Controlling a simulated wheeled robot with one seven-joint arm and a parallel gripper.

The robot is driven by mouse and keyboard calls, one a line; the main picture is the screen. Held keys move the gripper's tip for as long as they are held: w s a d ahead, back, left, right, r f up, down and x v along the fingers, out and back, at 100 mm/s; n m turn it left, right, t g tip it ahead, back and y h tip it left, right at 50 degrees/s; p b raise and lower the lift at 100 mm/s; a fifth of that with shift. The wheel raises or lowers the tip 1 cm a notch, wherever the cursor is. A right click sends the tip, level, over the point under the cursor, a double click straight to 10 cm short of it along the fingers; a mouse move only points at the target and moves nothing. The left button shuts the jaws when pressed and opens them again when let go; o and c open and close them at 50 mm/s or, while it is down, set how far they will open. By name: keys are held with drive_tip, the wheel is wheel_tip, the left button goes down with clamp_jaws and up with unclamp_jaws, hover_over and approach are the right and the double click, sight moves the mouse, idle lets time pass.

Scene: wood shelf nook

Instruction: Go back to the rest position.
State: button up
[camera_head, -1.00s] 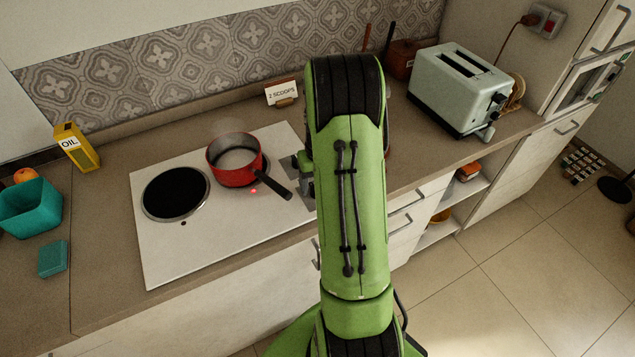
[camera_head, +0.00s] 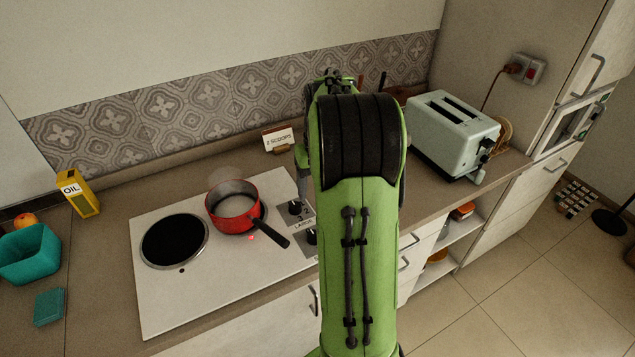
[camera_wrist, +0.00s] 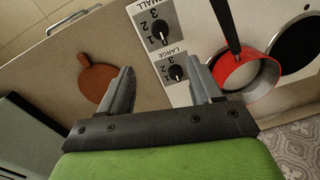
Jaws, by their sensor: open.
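My gripper (camera_wrist: 163,88) is open and empty in the wrist view, with its two grey fingers apart above the counter and hob edge. In the head view my green arm rises in the middle and hides most of the gripper. A red saucepan (camera_head: 232,213) with a black handle stands on the right burner of the white hob (camera_head: 160,305). The pan also shows in the wrist view (camera_wrist: 268,76), to the right of the fingers and apart from them. Two control knobs, marked SMALL (camera_wrist: 160,29) and LARGE (camera_wrist: 176,73), lie beyond and between the fingers.
A toaster (camera_head: 452,130) stands at the right of the counter. A "2 SCOOPS" card (camera_head: 278,140) stands behind the hob. A yellow oil box (camera_head: 78,193), teal bin (camera_head: 30,255) and teal block (camera_head: 49,307) are at the left. A round brown board (camera_wrist: 97,77) lies near the left finger.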

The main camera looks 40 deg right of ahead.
idle(0.5)
drive_tip(key=s+a+r+n+t, duration=0.1)
drive_tip(key=a+r+n, duration=0.1)
drive_tip(key=a+r, duration=0.55)
drive_tip(key=s+a+n+t, duration=0.3)
drive_tip(key=s+a+t, duration=0.1)
drive_tip(key=s+a, duration=1)
drive_tip(key=a, duration=0.2)
drive_tip(key=shift+s+a+h, duration=0.25)
drive_tip(key=shift+a+h, duration=0.05)
drive_tip(key=shift+d, duration=0.1)
